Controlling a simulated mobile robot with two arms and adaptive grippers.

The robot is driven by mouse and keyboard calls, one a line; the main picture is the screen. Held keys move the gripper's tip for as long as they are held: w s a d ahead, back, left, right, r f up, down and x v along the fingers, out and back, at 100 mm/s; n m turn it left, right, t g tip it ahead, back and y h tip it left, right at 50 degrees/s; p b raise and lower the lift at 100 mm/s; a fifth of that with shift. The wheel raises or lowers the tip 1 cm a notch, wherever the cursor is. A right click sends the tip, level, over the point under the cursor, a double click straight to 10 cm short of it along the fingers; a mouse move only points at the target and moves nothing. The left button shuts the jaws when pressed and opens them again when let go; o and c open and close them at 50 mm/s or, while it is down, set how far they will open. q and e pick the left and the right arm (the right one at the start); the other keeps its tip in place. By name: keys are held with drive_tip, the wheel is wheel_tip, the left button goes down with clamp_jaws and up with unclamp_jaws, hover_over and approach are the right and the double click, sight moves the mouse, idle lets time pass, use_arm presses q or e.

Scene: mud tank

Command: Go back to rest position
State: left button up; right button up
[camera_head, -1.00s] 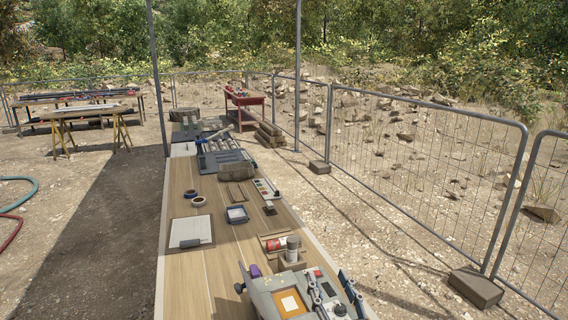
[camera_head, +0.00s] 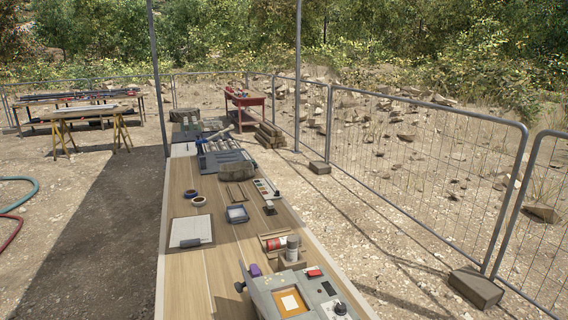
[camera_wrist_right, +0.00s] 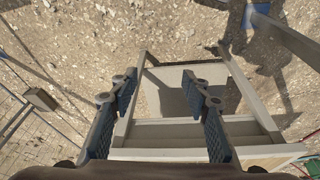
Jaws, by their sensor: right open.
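My right gripper (camera_wrist_right: 158,80) shows in the right wrist view, with its two dark fingers spread apart and nothing between them. It hangs over a pale, open rectangular frame (camera_wrist_right: 245,90) and gravelly ground. I cannot tell how far below the fingers the frame is. Neither gripper shows in the head view. The grey machine (camera_head: 305,292) with an orange-framed panel and a red button stands at the near end of the long wooden bench (camera_head: 190,275).
A mesh fence (camera_head: 420,165) runs along the right. Open ground (camera_head: 85,245) lies left of the bench.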

drive_tip(key=s+f+g+b, duration=0.1)
drive_tip(key=s+f, duration=0.1)
drive_tip(key=f, duration=1.1)
drive_tip(key=s+f+b, duration=0.1)
drive_tip(key=s+f, duration=0.1)
drive_tip(key=f, duration=1.1)
drive_tip(key=s+d+f+g+b, duration=0.1)
drive_tip(key=s+d+f+b, duration=0.1)
drive_tip(key=s+f, duration=1.4)
drive_tip(key=shift+d+f, duration=0.4)
drive_tip(key=shift+d, duration=0.2)
